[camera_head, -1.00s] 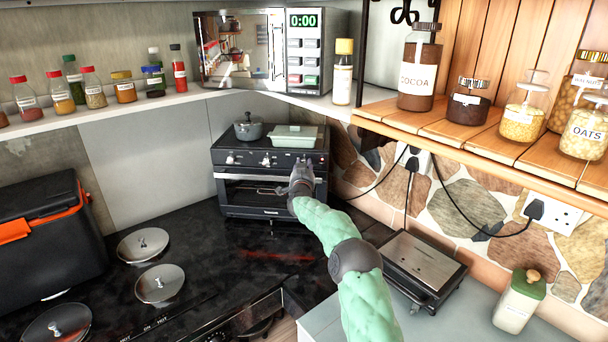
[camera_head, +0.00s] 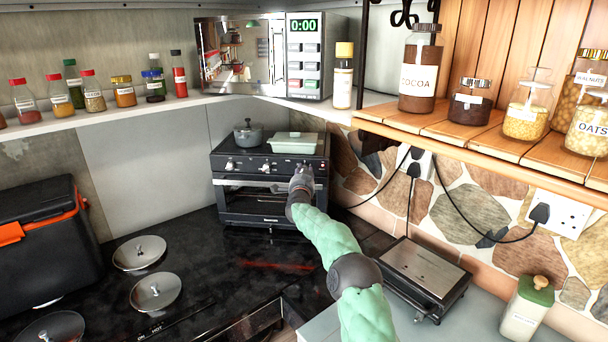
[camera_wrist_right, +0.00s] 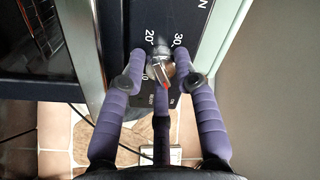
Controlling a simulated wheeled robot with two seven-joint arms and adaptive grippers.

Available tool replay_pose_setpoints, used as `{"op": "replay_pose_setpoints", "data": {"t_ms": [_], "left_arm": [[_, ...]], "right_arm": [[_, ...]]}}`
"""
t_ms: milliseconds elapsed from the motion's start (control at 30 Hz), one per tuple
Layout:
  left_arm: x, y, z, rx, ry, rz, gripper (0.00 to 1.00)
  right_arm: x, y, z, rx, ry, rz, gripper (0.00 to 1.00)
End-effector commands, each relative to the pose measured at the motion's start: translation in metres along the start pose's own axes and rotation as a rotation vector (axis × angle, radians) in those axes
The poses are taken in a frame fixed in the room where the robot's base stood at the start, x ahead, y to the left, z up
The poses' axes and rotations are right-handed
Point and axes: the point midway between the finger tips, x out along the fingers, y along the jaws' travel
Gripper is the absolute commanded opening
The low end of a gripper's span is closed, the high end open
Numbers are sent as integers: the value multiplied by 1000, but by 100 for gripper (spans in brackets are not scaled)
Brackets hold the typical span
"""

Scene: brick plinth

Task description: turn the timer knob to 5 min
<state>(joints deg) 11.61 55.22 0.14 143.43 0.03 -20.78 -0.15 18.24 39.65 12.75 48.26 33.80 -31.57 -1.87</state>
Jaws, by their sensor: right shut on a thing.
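The black toaster oven (camera_head: 268,212) stands in the back corner of the counter, with a row of knobs on its upper front. My right gripper (camera_head: 303,170) is at the rightmost knob and hides it in the head view. In the right wrist view the purple fingers of this gripper (camera_wrist_right: 160,72) are shut on the silver timer knob (camera_wrist_right: 157,62). A red pointer mark on the knob faces down and slightly right in that picture. The printed 20 and 30 show above the knob; other marks are partly hidden by the fingers. My left gripper is not in view.
A grey pot (camera_head: 248,133) and a pale green dish (camera_head: 294,143) sit on the oven. The microwave (camera_head: 305,55) stands on the shelf above. A flat grill (camera_head: 424,272) lies right of my right arm. Cables hang from the wall sockets.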

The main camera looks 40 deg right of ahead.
Motion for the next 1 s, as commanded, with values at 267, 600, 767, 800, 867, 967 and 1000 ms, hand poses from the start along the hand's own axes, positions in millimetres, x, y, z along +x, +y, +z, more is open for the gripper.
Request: {"op": "replay_pose_setpoints", "data": {"t_ms": [267, 600, 767, 800, 867, 967, 1000], "left_arm": [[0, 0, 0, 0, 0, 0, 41], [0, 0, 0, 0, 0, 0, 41], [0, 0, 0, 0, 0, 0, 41], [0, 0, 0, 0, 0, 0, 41], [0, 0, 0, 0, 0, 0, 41], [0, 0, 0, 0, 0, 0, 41], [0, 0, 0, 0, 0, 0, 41]], "right_arm": [[0, 1, 4, -2, -6, 2, 55], [0, 0, 1, -2, -2, 1, 55], [-5, 0, 0, -1, -1, 1, 55], [-8, 0, 1, -2, -2, 1, 55], [-13, -1, 0, -3, -2, 0, 55], [-23, 0, 1, -2, -3, 0, 55], [-28, -1, 0, -2, -3, -1, 55]]}}
